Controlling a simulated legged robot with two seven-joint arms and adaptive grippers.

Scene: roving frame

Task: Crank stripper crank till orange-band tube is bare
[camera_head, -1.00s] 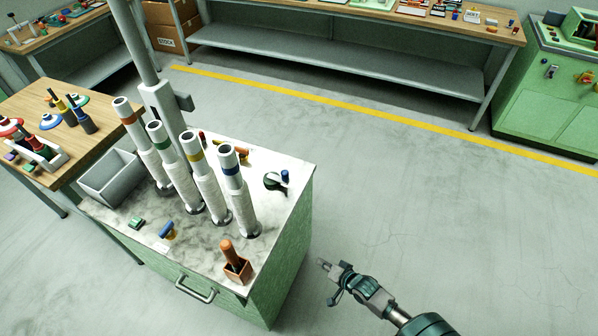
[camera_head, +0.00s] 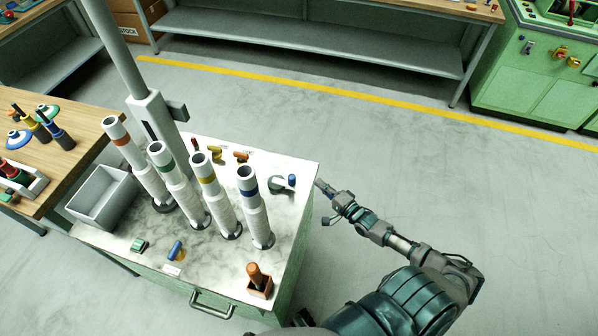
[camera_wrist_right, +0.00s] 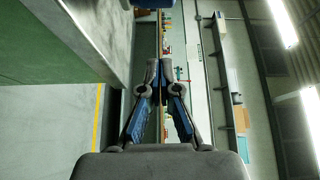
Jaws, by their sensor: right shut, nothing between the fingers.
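The orange-band tube (camera_head: 143,170) stands leftmost in a row of white tubes on the cart's marbled top. Its upper part looks smooth; a thicker pale wrap seems to cover its lower part. A dark green disc with a blue knob (camera_head: 292,179), apparently the stripper crank, sits at the top's right edge. My right gripper (camera_head: 321,185) is just right of that edge, beside the crank and apart from the knob. Its fingers are together and empty, as the right wrist view (camera_wrist_right: 159,68) also shows. My left gripper is out of view.
Green-, yellow- and blue-band tubes (camera_head: 257,215) stand between the orange-band tube and the crank. A grey post (camera_head: 158,120) rises behind them. A grey bin (camera_head: 100,200) is at left, an orange-handled tool in a holder (camera_head: 260,288) at the front. Floor on the right is clear.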

